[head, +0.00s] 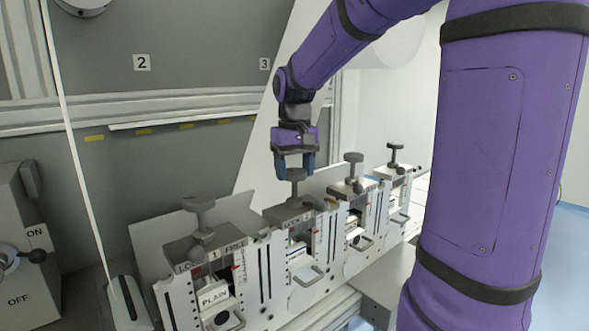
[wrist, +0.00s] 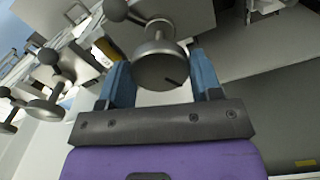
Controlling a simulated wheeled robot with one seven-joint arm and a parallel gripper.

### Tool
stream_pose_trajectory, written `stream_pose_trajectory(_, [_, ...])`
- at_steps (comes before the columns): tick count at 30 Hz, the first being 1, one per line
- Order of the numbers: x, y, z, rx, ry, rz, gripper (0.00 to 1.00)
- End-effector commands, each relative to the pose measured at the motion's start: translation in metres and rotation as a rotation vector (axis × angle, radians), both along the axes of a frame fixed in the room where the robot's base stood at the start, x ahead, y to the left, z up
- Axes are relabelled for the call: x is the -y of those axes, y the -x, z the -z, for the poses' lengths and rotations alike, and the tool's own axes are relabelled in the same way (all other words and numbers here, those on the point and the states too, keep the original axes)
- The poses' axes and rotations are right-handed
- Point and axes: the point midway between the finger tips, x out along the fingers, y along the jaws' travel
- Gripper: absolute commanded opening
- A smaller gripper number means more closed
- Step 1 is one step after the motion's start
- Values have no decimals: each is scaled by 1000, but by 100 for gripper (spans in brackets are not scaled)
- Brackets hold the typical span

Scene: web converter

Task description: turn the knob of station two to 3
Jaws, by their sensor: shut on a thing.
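The knob of station two (head: 296,174) is a grey T-shaped knob on top of the second station from the left in the head view. My gripper (head: 294,165) is over it from above, with its blue fingers on either side. In the wrist view my gripper (wrist: 165,82) is shut on the round grey knob (wrist: 160,66), one finger at each side. A dark mark shows on the knob's face. The station two unit (head: 303,262) has a scale and a window below the knob; its scale figures are too small to read.
Station one (head: 205,245), marked PLAIN, stands to the left with its own knob (head: 199,205). Two more stations with knobs (head: 353,160) and (head: 395,147) stand to the right. An ON/OFF switch box (head: 22,240) is at far left.

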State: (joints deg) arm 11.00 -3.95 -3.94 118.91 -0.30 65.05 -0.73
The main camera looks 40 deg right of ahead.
Motion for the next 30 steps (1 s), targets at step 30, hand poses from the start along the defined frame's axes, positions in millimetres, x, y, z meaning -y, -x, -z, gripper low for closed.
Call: stream_pose_trajectory(30, [0,0,-1,2,0,506,35])
